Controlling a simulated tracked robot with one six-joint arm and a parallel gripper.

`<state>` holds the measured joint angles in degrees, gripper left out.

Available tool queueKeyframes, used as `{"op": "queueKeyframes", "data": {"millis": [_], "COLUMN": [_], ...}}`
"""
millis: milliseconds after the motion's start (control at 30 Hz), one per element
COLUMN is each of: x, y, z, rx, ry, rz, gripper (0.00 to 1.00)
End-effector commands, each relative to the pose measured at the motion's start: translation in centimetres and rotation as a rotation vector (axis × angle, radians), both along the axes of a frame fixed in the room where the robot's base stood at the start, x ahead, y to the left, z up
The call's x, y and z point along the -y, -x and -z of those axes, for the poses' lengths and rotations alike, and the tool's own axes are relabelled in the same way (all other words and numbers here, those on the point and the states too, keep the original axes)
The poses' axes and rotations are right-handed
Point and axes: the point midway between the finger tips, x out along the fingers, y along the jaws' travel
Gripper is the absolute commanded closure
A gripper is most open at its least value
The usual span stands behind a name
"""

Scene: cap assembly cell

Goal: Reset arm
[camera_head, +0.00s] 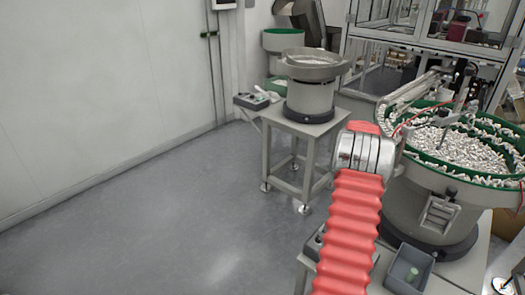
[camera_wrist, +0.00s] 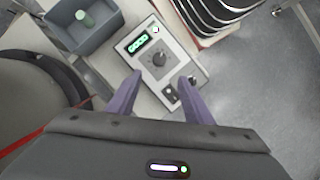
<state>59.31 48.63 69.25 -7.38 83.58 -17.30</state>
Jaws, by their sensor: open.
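My gripper (camera_wrist: 160,98) shows in the wrist view as two purple fingers spread apart with nothing between them. It is above a grey control box (camera_wrist: 160,60) that has a dial, a green lit display and switches. In the head view my arm, in a red ribbed sleeve, reaches forward from the bottom and its end is hidden behind it.
A grey bin (camera_wrist: 85,25) with a green cylinder (camera_wrist: 85,18) stands beside the control box. A large bowl feeder (camera_head: 430,205) full of white parts is at right. A smaller feeder (camera_head: 308,95) stands on a table (camera_head: 290,125) behind. Floor at left is clear.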

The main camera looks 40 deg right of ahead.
Motion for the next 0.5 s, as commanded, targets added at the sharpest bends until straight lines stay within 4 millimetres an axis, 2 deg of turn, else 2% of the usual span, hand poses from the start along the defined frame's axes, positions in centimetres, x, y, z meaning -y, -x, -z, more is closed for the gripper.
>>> {"op": "queueKeyframes", "data": {"millis": [367, 500], "x": [0.5, -0.6], "y": [-0.4, -0.1], "z": [0.3, 2.5], "rx": [0.011, 0.009], "ry": [0.032, 0.031], "rz": [0.027, 0.059], "gripper": [0.54, 0.54]}}
